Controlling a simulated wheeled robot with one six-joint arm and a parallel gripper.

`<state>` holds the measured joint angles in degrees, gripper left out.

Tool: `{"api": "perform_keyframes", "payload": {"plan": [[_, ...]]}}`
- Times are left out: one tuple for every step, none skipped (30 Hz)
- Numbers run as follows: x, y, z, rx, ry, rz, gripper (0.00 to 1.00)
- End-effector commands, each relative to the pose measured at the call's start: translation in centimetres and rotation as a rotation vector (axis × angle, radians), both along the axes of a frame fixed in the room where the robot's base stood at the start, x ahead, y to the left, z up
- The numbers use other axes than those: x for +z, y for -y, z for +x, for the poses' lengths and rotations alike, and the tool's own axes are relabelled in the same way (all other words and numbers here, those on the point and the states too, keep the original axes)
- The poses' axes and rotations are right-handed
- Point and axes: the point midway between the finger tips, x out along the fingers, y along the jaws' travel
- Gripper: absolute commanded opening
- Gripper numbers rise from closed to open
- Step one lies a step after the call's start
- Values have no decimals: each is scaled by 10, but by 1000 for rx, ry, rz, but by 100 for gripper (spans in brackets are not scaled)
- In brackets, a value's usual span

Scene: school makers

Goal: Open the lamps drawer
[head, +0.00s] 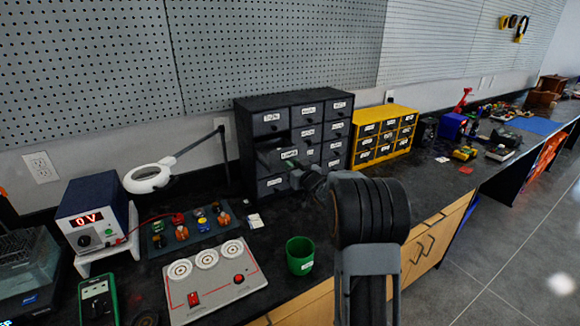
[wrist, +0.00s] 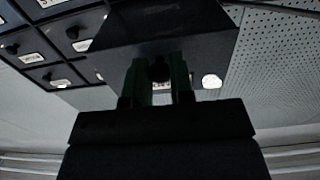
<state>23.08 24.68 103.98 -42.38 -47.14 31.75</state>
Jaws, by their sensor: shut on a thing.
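The dark drawer cabinet (head: 243,120) stands against the pegboard wall in the head view, with labelled drawers in three columns. One left-column drawer (head: 272,154), second from the top, stands out from the cabinet; its label is too small to read surely. My gripper (head: 296,178) is at this drawer's front, partly hidden by my arm. In the wrist view my gripper (wrist: 159,70) has its green fingers on either side of the dark knob (wrist: 158,72), shut on it. The drawer's dark front (wrist: 205,48) fills the space behind the fingers.
A yellow drawer cabinet (head: 372,114) stands to the right. A green cup (head: 300,256) stands on the bench near my arm. A magnifier lamp (head: 148,178), a power supply (head: 92,215) and a switch panel (head: 215,284) are on the left.

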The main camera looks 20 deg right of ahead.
Motion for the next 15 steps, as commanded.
{"api": "perform_keyframes", "payload": {"plan": [[2,0,0,0,3,0,0],[2,0,0,0,3,0,0],[2,0,0,1,4,0,0],[2,0,0,1,4,0,0],[2,0,0,1,4,0,0],[2,0,0,1,4,0,0],[2,0,0,1,4,0,0],[2,0,0,1,4,0,23],[2,0,0,1,4,0,27],[2,0,0,1,4,0,29],[2,0,0,1,3,0,32],[2,0,0,1,3,0,36],[2,0,0,0,3,0,39],[1,0,0,0,3,0,42],[1,0,0,0,3,0,45]]}}
